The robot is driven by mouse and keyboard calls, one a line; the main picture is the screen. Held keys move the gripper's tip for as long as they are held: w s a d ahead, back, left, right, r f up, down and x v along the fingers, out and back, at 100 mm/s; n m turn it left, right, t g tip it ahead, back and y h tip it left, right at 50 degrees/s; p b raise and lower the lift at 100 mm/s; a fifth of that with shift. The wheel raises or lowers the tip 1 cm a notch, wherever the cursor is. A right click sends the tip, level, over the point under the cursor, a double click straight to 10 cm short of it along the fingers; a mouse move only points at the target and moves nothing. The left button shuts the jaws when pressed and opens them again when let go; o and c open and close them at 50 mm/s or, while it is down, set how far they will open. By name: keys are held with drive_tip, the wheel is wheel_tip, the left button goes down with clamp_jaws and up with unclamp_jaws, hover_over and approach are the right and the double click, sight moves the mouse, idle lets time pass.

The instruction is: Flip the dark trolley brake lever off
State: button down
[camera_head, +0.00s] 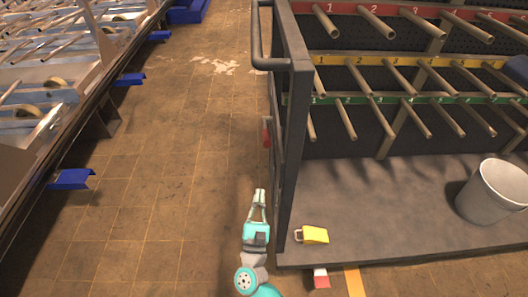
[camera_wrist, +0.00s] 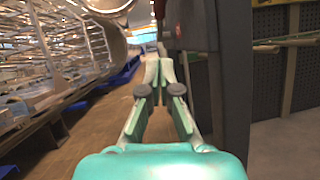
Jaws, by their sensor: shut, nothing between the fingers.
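The dark trolley (camera_head: 350,185) stands on the right in the head view, with its end post nearest my arm. A small red lever-like part (camera_head: 266,133) sticks out from the left side of that post; it looks like the brake lever. My gripper (camera_head: 260,192) is beside the post, below the red part in the picture and apart from it. In the wrist view my gripper (camera_wrist: 163,60) has its fingertips together and empty, pointing along the post.
The trolley has a looped push handle (camera_head: 257,40) and rows of numbered pegs. A yellow tag or padlock (camera_head: 315,234) and a grey bucket (camera_head: 494,190) are on its deck. A metal rack (camera_head: 60,90) with blue feet stands left. The brown floor between is clear.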

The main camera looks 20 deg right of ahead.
drive_tip(key=shift+w+a+m, duration=0.1)
drive_tip(key=shift+w+m, duration=0.1)
drive_tip(key=shift+m, duration=0.1)
drive_tip(key=s+r+x, duration=0.1)
drive_tip(key=r+x, duration=0.1)
drive_tip(key=x, duration=1)
drive_tip(key=shift+w+r, duration=0.15)
drive_tip(key=shift+r, duration=0.35)
drive_tip(key=shift+r, duration=0.1)
